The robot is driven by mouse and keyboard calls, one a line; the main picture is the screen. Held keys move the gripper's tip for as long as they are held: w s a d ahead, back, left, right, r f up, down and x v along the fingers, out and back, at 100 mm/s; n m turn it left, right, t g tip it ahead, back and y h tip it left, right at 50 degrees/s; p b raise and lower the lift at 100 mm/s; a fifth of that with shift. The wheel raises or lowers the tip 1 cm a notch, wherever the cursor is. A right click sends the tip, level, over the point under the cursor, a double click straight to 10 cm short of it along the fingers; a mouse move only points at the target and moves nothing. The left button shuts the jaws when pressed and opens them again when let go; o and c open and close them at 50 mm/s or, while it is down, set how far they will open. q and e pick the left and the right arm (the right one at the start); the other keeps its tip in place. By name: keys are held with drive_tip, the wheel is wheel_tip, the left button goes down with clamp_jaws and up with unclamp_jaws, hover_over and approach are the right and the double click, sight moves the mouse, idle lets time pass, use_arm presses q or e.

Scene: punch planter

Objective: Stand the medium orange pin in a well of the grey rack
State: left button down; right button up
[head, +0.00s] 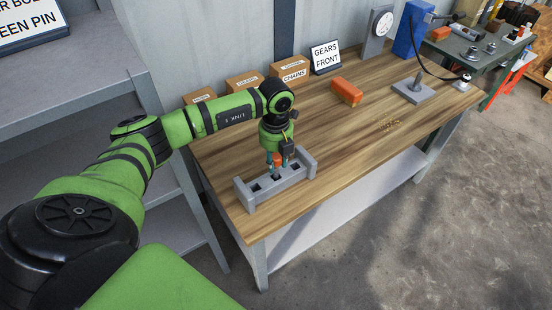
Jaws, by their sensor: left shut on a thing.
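The grey rack (243,196) stands near the front left edge of the wooden workbench, with raised blocks at both ends and dark square wells between them. My left gripper (277,160) points down over the middle of the rack, shut on an orange pin (277,157). The pin looks upright, above or at the middle well; I cannot tell whether its lower end is inside. My right gripper is out of view.
On the workbench (345,140), cardboard boxes (290,69) and a "GEARS FRONT" sign (326,57) line the back. An orange block (347,91) lies behind the rack, and a grey plate with a post (413,91) stands farther right. The bench's middle is mostly clear.

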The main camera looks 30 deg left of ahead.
use_arm(q)
drive_tip(key=shift+f+b, duration=0.75)
drive_tip(key=shift+f, duration=0.35)
drive_tip(key=c, duration=0.8)
unclamp_jaws()
drive_tip(key=shift+c, duration=0.2)
wheel_tip(320, 180, up, 12)
drive_tip(key=shift+r, duration=0.1)
